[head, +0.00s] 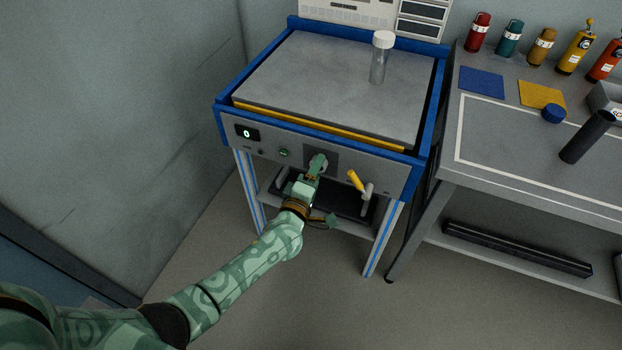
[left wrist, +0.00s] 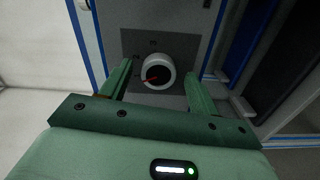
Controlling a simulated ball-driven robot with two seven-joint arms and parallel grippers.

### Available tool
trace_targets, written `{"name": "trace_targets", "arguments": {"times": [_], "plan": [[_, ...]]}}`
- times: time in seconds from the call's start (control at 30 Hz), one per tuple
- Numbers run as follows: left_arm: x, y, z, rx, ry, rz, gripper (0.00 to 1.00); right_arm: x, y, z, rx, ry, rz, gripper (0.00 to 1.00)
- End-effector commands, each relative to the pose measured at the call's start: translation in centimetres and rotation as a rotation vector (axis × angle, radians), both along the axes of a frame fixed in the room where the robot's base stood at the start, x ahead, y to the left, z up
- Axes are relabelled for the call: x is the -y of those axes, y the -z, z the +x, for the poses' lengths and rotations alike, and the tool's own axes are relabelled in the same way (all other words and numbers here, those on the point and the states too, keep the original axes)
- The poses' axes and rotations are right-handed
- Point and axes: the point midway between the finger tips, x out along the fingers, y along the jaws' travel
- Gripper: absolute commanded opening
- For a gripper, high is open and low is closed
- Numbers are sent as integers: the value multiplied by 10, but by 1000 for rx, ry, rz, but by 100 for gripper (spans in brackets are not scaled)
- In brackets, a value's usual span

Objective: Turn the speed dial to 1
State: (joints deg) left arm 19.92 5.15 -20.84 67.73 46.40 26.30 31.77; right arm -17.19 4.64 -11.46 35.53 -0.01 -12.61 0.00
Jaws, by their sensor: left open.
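The speed dial (left wrist: 158,72) is a round whitish knob with a red pointer on a dark square plate, seen in the left wrist view. In the head view my left gripper (head: 318,164) is in front of the machine's front panel and hides the dial. In the left wrist view my left gripper (left wrist: 155,88) is open, with one finger to each side of the dial; I cannot tell whether they touch it. A small display (head: 247,133) on the panel's left reads 0. My right gripper is not in view.
A green button (head: 284,153) is left of my gripper and a yellow-handled lever (head: 356,181) is right of it. A clear jar with a white lid (head: 380,60) stands on the machine top. A grey workbench (head: 540,170) with bottles stands at the right.

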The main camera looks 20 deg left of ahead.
Motion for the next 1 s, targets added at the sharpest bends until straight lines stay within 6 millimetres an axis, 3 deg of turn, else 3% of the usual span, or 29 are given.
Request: {"name": "trace_targets", "arguments": {"times": [0.17,0.6,0.8,1.0], "plan": [[-1,-3,-22,-1,1,2,61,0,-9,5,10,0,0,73],[-5,-2,-134,-2,1,1,61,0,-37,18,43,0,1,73],[-6,0,-158,-1,1,1,61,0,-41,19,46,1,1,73],[-6,1,-163,-1,0,1,61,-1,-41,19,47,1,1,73]]}}
